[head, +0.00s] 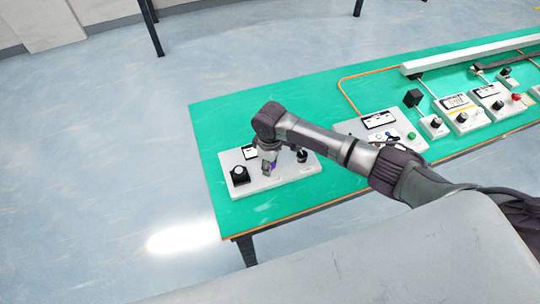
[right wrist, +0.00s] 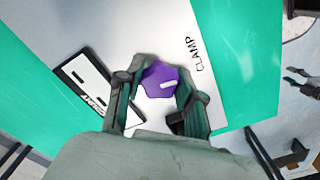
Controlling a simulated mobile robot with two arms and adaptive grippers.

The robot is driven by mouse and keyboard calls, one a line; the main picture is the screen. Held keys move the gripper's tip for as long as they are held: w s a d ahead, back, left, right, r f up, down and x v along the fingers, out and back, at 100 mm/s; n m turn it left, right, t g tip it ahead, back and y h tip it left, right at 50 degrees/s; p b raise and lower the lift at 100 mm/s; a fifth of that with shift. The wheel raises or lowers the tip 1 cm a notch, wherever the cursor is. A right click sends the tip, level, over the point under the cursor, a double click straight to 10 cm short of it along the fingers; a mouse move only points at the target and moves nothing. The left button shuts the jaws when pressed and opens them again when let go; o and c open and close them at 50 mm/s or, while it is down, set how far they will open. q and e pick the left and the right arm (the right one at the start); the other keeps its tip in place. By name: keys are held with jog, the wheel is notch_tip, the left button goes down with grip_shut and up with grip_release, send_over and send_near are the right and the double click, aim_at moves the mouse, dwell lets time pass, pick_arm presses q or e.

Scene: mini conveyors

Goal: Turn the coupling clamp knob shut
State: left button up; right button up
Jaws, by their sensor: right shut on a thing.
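The clamp knob (right wrist: 160,76) is a purple, many-sided knob with a white pointer mark, on a white panel beside the printed word CLAMP (right wrist: 197,54). In the head view only a bit of purple (head: 273,165) shows beneath my gripper. My right gripper (right wrist: 162,86) has one finger on each side of the knob and is shut on it; it points down over the panel in the head view (head: 268,168). The white panel (head: 285,180) lies at the left end of the green table. My left gripper is not in view.
A black block with a round face (head: 239,175) and a dark knob (head: 302,155) stand on the same panel, either side of my gripper. A second panel (head: 408,146) and several control boxes stand further right on the green table (head: 215,125).

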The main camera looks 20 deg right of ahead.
jog(key=m+p, duration=0.3)
jog(key=shift+a+r+m, duration=0.15)
jog(key=shift+r+m, duration=0.1)
jog(key=shift+m, duration=0.15)
jog(key=shift+f+m+p, duration=0.15)
jog(key=shift+m+p, duration=1.25)
jog(key=shift+m, duration=0.4)
jog(key=shift+w, duration=0.1)
jog(key=o, duration=1.2)
jog(key=shift+c, duration=0.2)
notch_tip(320, 180, up, 12)
jog(key=shift+f, duration=0.1)
